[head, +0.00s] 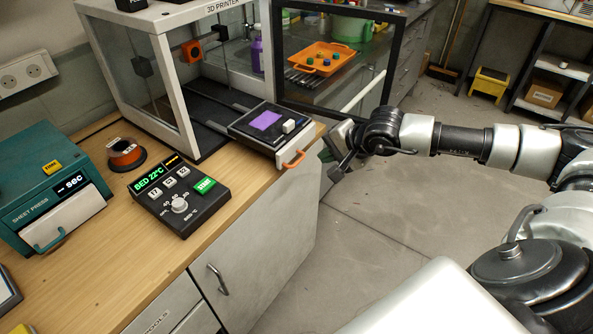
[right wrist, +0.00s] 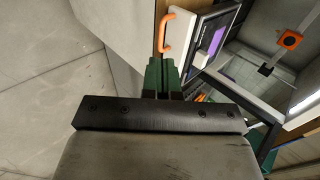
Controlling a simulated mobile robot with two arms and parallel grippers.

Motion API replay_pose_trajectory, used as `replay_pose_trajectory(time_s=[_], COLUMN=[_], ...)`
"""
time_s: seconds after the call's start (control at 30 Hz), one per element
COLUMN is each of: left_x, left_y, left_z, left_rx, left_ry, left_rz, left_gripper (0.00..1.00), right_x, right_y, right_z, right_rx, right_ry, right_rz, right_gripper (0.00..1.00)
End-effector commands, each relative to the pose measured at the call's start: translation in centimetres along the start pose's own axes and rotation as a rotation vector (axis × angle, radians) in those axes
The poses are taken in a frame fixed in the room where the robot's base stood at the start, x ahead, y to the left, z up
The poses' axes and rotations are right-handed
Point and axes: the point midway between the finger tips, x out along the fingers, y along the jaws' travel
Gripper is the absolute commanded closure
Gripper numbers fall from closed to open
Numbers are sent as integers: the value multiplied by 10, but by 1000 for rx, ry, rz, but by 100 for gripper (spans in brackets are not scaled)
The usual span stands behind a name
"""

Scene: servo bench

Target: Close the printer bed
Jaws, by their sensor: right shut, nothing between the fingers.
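The 3D printer (head: 150,50) stands on the wooden bench with its glass door (head: 385,70) swung open. Its black printer bed (head: 270,122) sticks out of the front, with a purple square and a small white block on top. The bed has an orange handle (head: 293,159) at the bench's edge; it also shows in the right wrist view (right wrist: 164,33). My right gripper (head: 334,166) is shut and empty, just right of the handle and apart from it. In the right wrist view its green fingertips (right wrist: 162,75) are together, below the handle. My left gripper is out of view.
A control box (head: 180,195) with a dial, an orange spool (head: 125,153) and a teal sheet press (head: 45,185) stand left of the bed. The open door stands close behind my right gripper. The floor (head: 380,230) right of the bench is clear.

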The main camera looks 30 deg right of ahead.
Motion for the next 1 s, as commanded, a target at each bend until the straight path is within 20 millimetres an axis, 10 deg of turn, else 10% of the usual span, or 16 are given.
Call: replay_pose_trajectory(time_s=[0.33, 1.0], left_x=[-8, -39], left_y=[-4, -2], left_z=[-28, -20], left_rx=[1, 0], left_ry=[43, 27], left_rz=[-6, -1], left_gripper=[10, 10], right_x=[7, 114], right_y=[1, -26], right_z=[5, 8], right_rx=[-21, -21], right_ry=[-22, -21], right_rz=[-62, -60], right_gripper=[100, 100])
